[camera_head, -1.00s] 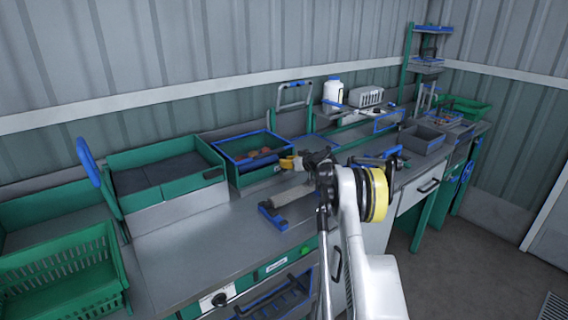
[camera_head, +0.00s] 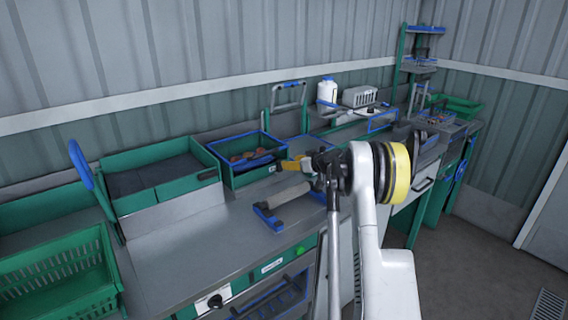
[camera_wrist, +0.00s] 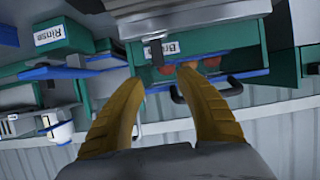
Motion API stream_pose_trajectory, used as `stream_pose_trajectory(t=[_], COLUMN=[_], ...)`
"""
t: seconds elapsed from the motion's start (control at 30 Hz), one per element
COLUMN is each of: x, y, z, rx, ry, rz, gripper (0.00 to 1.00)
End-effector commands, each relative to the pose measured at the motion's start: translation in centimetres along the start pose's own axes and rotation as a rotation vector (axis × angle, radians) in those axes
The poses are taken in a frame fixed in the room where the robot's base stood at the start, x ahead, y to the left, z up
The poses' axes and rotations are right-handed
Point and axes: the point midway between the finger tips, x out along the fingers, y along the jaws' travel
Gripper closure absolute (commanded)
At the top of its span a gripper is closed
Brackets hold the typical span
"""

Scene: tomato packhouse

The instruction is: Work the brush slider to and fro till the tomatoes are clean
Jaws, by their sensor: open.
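The green brush tray (camera_head: 224,172) with a blue rim stands on the bench, with red tomatoes (camera_head: 243,156) inside. A dark blue bar, apparently the brush slider (camera_head: 257,163), lies across them.
A grey roller on blue supports (camera_head: 268,219) lies in front of the tray. A green box with dark panels (camera_head: 180,190) stands left of it. A white bottle (camera_head: 327,91) stands at the back right. A green box labelled Rinse (camera_wrist: 65,34) shows in the wrist view.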

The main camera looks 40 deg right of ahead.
Motion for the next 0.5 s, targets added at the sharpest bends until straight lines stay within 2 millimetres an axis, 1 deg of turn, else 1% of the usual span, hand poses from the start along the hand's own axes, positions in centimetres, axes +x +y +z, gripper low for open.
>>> stream_pose_trajectory(t=[0.03, 0.1, 0.2, 0.3, 0.5], x=[-1.0, -2.1, -3.2, -3.7, -3.8], y=[0.0, 0.0, 0.0, 0.0, 0.0], z=[0.0, 0.0, 0.0, 0.0, 0.0], rx=[0.001, 0.000, 0.001, 0.000, 0.000], ry=[0.000, 0.000, 0.000, 0.000, 0.000], rz=[0.001, 0.000, 0.000, 0.000, -0.001], gripper=[0.59, 0.59, 0.59, 0.59, 0.59])
